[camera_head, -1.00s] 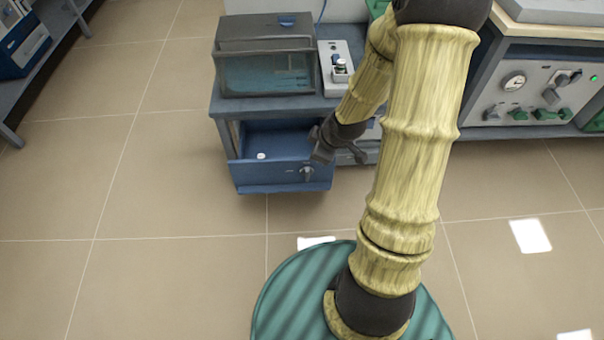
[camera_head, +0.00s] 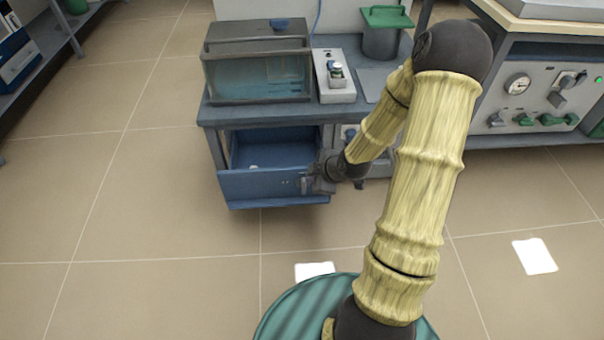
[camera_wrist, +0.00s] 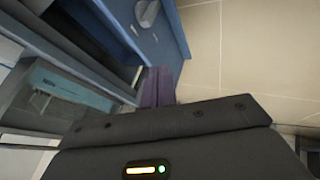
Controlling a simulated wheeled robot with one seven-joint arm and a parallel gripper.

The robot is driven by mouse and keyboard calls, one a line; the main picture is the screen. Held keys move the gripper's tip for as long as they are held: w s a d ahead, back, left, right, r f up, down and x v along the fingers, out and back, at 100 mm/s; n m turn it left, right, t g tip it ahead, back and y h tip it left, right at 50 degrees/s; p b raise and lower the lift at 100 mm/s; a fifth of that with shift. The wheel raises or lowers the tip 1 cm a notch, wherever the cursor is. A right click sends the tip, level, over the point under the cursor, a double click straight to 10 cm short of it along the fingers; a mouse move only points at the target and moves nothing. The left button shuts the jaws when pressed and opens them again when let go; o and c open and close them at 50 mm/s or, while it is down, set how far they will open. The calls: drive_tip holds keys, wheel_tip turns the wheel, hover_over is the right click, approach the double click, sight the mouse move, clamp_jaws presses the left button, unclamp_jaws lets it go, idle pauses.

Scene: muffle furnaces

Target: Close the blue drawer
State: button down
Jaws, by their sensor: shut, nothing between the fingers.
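A glass tank (camera_head: 258,75) and a small white device (camera_head: 334,80) stand on the cabinet top. A bench with a gauge panel (camera_head: 530,100) is at the right, and a shelf (camera_head: 40,62) at the far left.

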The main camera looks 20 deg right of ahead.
drive_tip(key=b, duration=0.5)
approach(291, 174)
wheel_tip(291, 174, down, 4)
drive_tip(key=s+a, duration=0.2)
drive_tip(key=shift+w+d+r+b, duration=0.15)
drive_tip(key=shift+w+b, duration=0.4)
drive_tip(key=shift+w, duration=0.6)
drive_tip(key=shift+w+d+f+b, duration=0.1)
drive_tip(key=shift+w+d+b, duration=0.3)
drive_tip(key=shift+w, duration=0.7)
drive_tip(key=shift+a, duration=0.1)
